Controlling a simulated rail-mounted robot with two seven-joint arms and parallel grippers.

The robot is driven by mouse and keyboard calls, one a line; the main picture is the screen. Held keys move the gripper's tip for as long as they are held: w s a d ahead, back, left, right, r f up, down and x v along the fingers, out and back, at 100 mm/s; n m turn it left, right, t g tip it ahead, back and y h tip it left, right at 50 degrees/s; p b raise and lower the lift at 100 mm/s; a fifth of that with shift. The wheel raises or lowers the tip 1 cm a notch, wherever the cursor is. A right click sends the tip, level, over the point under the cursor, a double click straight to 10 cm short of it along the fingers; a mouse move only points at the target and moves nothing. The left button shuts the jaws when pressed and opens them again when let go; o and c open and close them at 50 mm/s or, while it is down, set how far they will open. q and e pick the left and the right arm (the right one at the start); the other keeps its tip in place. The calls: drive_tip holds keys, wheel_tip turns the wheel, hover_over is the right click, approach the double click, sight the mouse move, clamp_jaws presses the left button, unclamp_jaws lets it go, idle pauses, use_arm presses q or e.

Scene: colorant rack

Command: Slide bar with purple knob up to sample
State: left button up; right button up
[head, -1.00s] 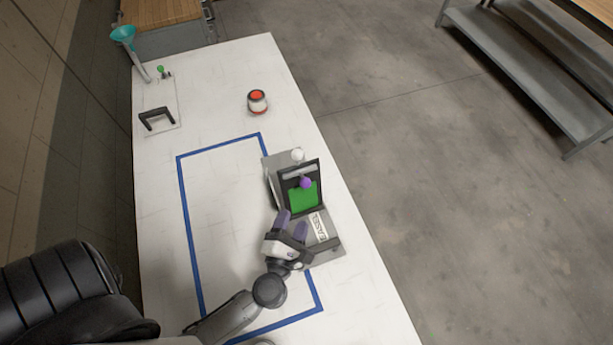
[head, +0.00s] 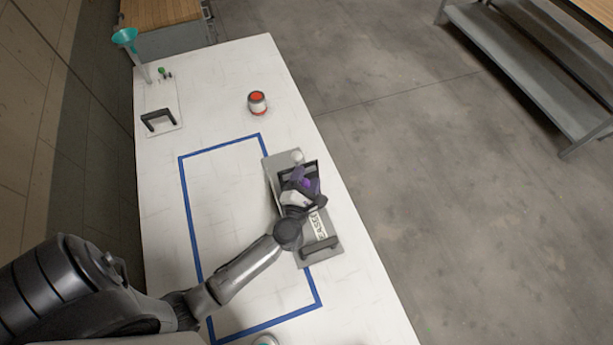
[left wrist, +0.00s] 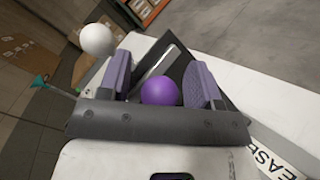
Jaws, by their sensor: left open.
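The easel (head: 275,172) stands on the white table, its dark upright panel (head: 312,168) facing my left arm. My left gripper (head: 305,182) is at the panel and covers most of its face in the head view. In the left wrist view its two purple fingers (left wrist: 161,82) are open, one on each side of the round purple knob (left wrist: 160,92). Whether they touch the knob I cannot tell. A light grey bar (left wrist: 157,62) shows behind the knob. The green sample is hidden now. My right gripper is not in view.
A white ball knob (head: 297,156) is at the easel's far end, close to one finger in the wrist view. A dark handle (head: 320,250) is at its near end.

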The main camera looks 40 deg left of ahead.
use_arm(q)
drive_tip(key=shift+w, duration=0.1)
clamp_jaws()
idle(0.6)
